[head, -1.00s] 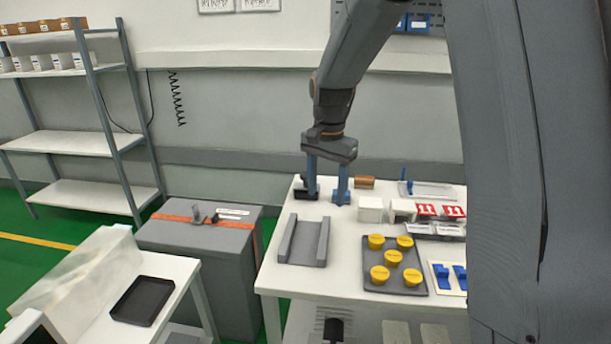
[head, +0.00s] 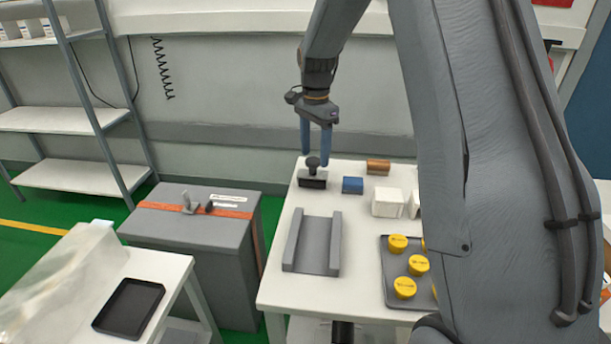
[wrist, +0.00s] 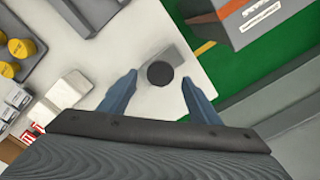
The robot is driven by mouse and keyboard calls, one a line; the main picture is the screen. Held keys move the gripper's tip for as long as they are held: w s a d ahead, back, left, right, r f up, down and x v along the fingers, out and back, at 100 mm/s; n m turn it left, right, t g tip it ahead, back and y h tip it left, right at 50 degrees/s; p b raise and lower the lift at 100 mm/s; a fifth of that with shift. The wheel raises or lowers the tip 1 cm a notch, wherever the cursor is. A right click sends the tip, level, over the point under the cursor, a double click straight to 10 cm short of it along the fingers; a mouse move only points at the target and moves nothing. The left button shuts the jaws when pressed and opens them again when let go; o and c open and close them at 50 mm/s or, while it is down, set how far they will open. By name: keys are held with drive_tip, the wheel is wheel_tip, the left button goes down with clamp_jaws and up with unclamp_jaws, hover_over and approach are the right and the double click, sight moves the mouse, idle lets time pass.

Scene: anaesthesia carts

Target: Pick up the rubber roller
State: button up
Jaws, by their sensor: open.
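A dark, low block with a round black knob on top, which I take to be the rubber roller (head: 313,183), stands near the back left corner of the white table (head: 276,282). My gripper (head: 315,155) is open, with its blue fingers pointing down at the knob. In the wrist view the black knob (wrist: 160,73) lies between the two open fingertips (wrist: 159,79), apart from both. A grey body shows beside the knob there. The fingers look empty; their exact height over the knob is hard to tell.
A blue block (head: 352,185) and a brown block (head: 378,166) stand to the right, near white boxes (head: 387,203). A grey channel-shaped holder (head: 313,246) lies in front. A tray of yellow-capped items (head: 372,285) is front right. A grey cabinet (head: 190,250) stands left of the table.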

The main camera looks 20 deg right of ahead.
sight(313, 160)
drive_tip(key=shift+a+f+p, duration=0.15)
drive_tip(key=shift+f+p, duration=0.05)
drive_tip(key=shift+f, duration=0.75)
drive_tip(key=shift+a+f+p, duration=0.1)
drive_tip(key=shift+f+p, duration=0.05)
drive_tip(key=shift+f, duration=0.75)
clamp_jaws()
